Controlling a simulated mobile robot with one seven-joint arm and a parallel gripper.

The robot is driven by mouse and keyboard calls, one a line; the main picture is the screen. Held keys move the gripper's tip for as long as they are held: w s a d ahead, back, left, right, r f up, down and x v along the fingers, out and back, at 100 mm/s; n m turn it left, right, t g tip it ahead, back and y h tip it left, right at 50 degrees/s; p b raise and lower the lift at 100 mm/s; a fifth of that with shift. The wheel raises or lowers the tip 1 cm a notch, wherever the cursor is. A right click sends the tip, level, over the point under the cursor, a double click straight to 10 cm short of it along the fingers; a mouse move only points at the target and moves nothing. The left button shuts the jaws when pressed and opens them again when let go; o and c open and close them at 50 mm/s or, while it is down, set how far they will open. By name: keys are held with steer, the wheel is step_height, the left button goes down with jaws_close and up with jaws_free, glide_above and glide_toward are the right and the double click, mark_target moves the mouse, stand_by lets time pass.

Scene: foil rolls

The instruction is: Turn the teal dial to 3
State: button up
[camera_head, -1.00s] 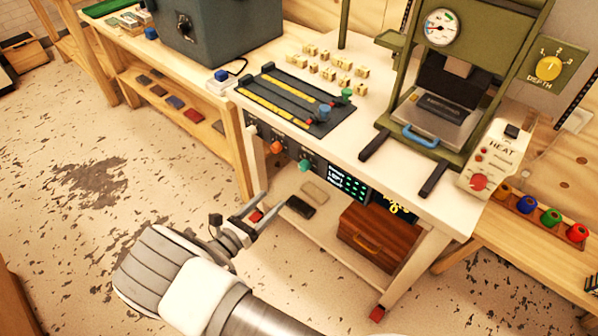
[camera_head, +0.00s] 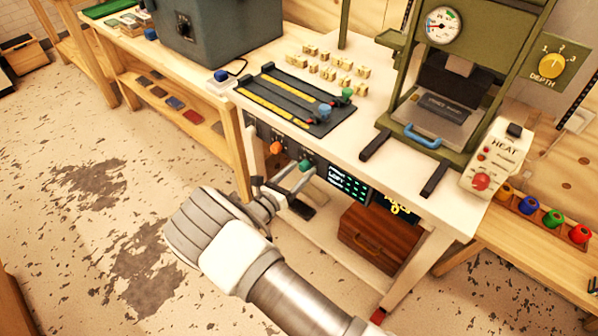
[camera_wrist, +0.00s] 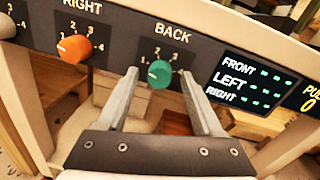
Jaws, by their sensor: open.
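The teal dial (camera_wrist: 160,74) sits on the dark front panel under the label BACK, with small numbers around it. Its white pointer mark is on its left side, towards the lower numbers; the exact setting is too small to be sure of. It also shows in the head view (camera_head: 305,165). My gripper (camera_wrist: 160,90) is open, one finger on each side of the dial in the wrist view. Both fingers look apart from the dial. In the head view my gripper (camera_head: 285,178) is just in front of the panel, left of and below the dial.
An orange dial (camera_wrist: 74,48) labelled RIGHT is left of the teal one. A lit display (camera_wrist: 250,84) with FRONT, LEFT and RIGHT is to its right. A wooden box (camera_head: 375,240) stands on the shelf below. The floor in front is clear.

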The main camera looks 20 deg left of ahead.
steer(key=shift+c, duration=0.3)
jaws_close()
steer(key=shift+f+m, duration=0.1)
steer(key=shift+m, duration=0.3)
steer(key=m+b, duration=0.2)
steer(key=m, duration=0.2)
steer(key=shift+f, duration=0.1)
steer(key=m+b, duration=0.2)
steer(key=m, duration=0.3)
steer(key=shift+m+h+b, duration=0.3)
steer(key=m+b, duration=0.2)
steer(key=m, duration=0.3)
steer(key=shift+a+m+t, duration=0.15)
steer(key=shift+m+t, duration=0.15)
steer(key=shift+m, duration=0.1)
steer(key=m+h+b, duration=0.1)
steer(key=m+b, duration=0.1)
steer(key=m, duration=0.2)
steer(key=shift+m, duration=0.4)
